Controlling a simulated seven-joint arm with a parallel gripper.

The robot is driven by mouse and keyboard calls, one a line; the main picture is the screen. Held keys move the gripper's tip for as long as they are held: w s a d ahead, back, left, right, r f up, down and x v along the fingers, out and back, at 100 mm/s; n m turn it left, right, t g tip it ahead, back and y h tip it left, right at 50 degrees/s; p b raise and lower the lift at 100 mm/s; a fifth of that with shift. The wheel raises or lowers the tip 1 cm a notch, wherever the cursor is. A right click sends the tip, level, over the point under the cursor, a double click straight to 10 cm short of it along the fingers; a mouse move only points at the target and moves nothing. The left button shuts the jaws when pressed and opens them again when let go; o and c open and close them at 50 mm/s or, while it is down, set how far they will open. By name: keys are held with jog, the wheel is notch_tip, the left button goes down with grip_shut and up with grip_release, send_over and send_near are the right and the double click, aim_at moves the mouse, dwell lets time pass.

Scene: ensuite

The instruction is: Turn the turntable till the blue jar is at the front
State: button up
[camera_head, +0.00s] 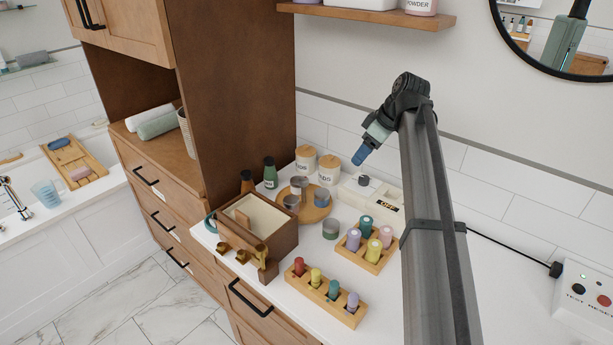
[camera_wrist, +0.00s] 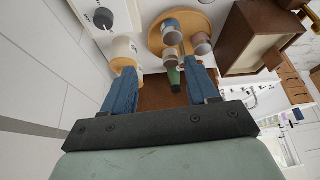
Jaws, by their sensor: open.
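The round wooden turntable (camera_head: 313,216) lies on the white counter and bears several small jars. The blue jar (camera_head: 322,197) stands on its right side in the head view. Two grey-brown jars (camera_head: 291,202) stand on its left and back. In the wrist view the turntable (camera_wrist: 155,41) is at the top middle, with the blue jar (camera_wrist: 171,30) on it near brownish jars (camera_wrist: 201,42). My gripper (camera_head: 359,158) is open and empty, raised above the back of the counter and apart from the turntable. Its blue fingers (camera_wrist: 163,88) show in the wrist view.
Two lidded canisters (camera_head: 306,158) and dark bottles (camera_head: 270,172) stand behind the turntable. A wooden box (camera_head: 283,243) is at left, a grey-green jar (camera_head: 331,229) in front, wooden peg racks (camera_head: 344,314) at front and right, and a white device (camera_head: 388,193) close at right.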

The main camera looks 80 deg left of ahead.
jog(key=n, duration=0.2)
send_near(304, 179)
jog(key=shift+h, duration=0.4)
jog(key=x, duration=0.8)
jog(key=shift+s+a+f, duration=0.2)
jog(key=shift+a, duration=0.2)
grip_shut()
